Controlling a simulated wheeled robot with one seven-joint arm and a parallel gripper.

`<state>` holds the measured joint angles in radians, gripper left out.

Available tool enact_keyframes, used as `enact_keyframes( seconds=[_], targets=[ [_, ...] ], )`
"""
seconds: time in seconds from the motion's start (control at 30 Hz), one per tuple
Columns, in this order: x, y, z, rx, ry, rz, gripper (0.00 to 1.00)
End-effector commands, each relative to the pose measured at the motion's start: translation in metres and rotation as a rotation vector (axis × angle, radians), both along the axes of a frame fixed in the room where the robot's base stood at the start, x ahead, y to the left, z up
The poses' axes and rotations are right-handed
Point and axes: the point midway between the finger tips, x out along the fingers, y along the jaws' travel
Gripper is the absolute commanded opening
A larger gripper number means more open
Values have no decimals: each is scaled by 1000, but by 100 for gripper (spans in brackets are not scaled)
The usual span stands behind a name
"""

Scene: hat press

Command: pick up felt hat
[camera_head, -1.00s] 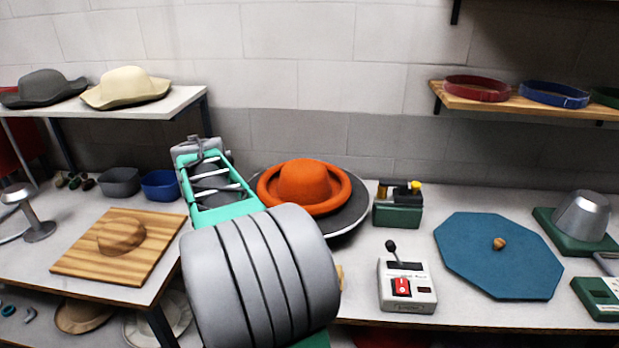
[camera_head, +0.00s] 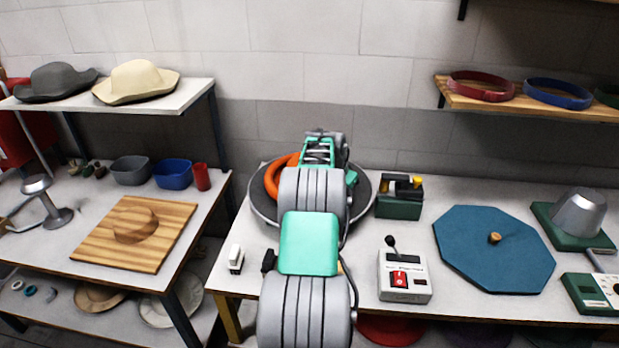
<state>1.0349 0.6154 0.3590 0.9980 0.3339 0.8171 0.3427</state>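An orange felt hat (camera_head: 272,181) lies on a dark round disc (camera_head: 262,206) on the middle table. My arm hides most of it, and only its left part shows. My gripper (camera_head: 320,136) is at the far end of my arm, in line with the hat in the picture, towards its right side. I cannot tell its height above the hat or whether it touches it. Its fingers are hidden. A grey hat (camera_head: 55,82) and a cream hat (camera_head: 135,81) sit on the left shelf.
A dark green toolbox (camera_head: 399,205) stands close to the right of the disc. A lever box (camera_head: 404,278), a blue octagonal board (camera_head: 495,265) and a metal hat form (camera_head: 579,213) are further right. Blue (camera_head: 173,173) and grey bowls (camera_head: 130,169) and a wooden board stand left.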

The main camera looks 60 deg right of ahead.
Motion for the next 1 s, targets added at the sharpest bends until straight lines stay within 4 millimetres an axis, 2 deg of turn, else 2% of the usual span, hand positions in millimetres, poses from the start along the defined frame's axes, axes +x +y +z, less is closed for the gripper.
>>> enact_keyframes(
  seconds=[0.1,0.5,1.0],
  targets=[
    [0,0,0,0,0,1,33],
    [1,1,0,0,-1,1,1],
    [1,1,0,0,0,2,0]
  ],
)
